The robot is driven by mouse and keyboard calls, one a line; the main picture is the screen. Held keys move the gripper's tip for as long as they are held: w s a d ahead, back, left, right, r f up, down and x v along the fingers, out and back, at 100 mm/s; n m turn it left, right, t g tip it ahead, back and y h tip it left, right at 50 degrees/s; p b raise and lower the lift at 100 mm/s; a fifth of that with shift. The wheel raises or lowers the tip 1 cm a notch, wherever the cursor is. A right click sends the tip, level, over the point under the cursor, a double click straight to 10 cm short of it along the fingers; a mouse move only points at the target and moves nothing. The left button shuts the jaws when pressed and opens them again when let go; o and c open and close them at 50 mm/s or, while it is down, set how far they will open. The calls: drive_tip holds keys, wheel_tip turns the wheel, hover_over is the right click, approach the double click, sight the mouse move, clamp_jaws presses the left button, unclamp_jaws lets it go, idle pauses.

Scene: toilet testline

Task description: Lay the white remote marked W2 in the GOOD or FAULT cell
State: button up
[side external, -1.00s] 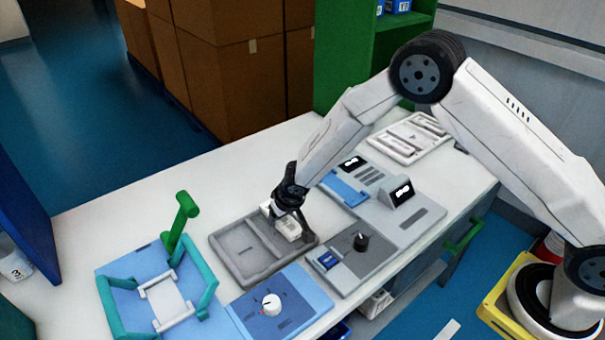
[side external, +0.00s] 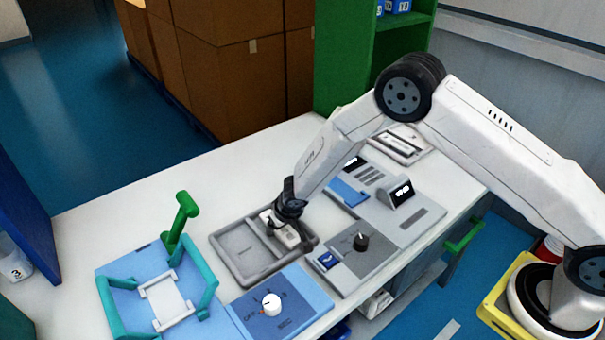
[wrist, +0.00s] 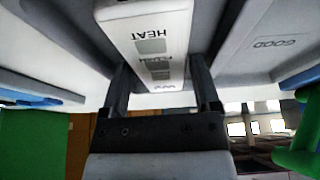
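The white remote (wrist: 158,45) shows in the wrist view with HEAT and grey button patches on its face, and a small blurred mark at its near end. It also shows in the side view (side external: 287,237), low in the right-hand cell of the grey two-cell tray (side external: 232,274). My gripper (wrist: 160,80) has a finger on each side of the remote and appears shut on it. The neighbouring cell, marked GOOD (wrist: 273,43) in the wrist view, is empty. The label of the remote's cell is hidden. Whether the remote touches the cell floor I cannot tell.
A blue panel with a white knob (side external: 271,303) sits in front of the tray. A teal-framed blue fixture (side external: 165,290) stands at the left, and a grey panel with a black knob (side external: 361,242) at the right. Bench behind the tray is clear.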

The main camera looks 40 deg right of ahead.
drive_tip(key=shift+o, duration=0.7)
drive_tip(key=shift+r, duration=0.1)
drive_tip(key=v, duration=1.2)
drive_tip(key=shift+s+r, duration=0.1)
idle(0.3)
drive_tip(key=s+d+r+g, duration=0.1)
drive_tip(key=s+d+r, duration=0.3)
drive_tip(key=s, duration=0.6)
drive_tip(key=s+d+r, duration=0.4)
drive_tip(key=s+d, duration=0.5)
drive_tip(key=s, duration=0.1)
drive_tip(key=shift+s+g, duration=0.15)
drive_tip(key=shift+g, duration=0.25)
